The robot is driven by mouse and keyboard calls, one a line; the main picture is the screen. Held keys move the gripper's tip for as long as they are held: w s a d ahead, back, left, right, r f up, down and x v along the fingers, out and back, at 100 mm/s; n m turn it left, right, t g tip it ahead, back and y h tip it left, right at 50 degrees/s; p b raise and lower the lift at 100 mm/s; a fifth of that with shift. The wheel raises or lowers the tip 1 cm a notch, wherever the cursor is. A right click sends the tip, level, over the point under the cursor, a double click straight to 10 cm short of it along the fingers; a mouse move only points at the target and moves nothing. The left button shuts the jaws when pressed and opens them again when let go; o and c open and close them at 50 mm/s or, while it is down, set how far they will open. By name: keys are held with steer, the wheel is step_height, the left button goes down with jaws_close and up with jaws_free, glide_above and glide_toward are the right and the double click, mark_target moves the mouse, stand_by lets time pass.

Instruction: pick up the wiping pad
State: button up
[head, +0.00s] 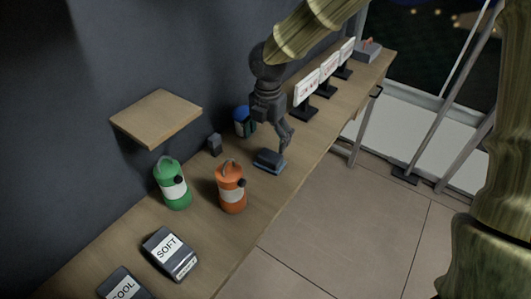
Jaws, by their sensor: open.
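The wiping pad is probably the small dark block with a blue top (269,159) lying on the wooden counter, right of centre in the head view. My gripper (280,144) hangs down from my arm just above and behind this block. Its fingers are open and seem empty. One finger is near the block's right end. I cannot tell whether it touches the block.
On the wooden counter (225,252) stand an orange canister (231,188), a green canister (172,184), a blue-lidded container (243,121) and a small grey block (214,145). Sign stands (306,92) line the far part. A wooden shelf (157,117) juts from the wall.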

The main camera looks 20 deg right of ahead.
mark_target(270, 155)
steer(key=shift+s+f, duration=0.15)
steer(key=shift+s, duration=0.4)
steer(key=shift+s+f, duration=0.15)
steer(key=shift+s, duration=0.4)
steer(key=shift+s+r, duration=0.1)
steer(key=shift+s, duration=0.15)
steer(key=w+f, duration=0.1)
steer(key=w+f+p, duration=0.1)
steer(key=f, duration=0.1)
steer(key=w+f+p, duration=0.1)
steer(key=shift+d+f, duration=0.4)
steer(key=shift+s+f, duration=0.15)
steer(key=shift+f, duration=0.2)
steer(key=shift+s+f, duration=0.25)
steer(key=shift+s, duration=0.45)
steer(key=shift+w+f, duration=0.5)
steer(key=shift+w, duration=0.05)
steer(key=shift+s+r, duration=0.25)
steer(key=shift+s, duration=0.05)
steer(key=c, duration=0.8)
steer(key=shift+f, duration=0.1)
steer(key=c, duration=0.4)
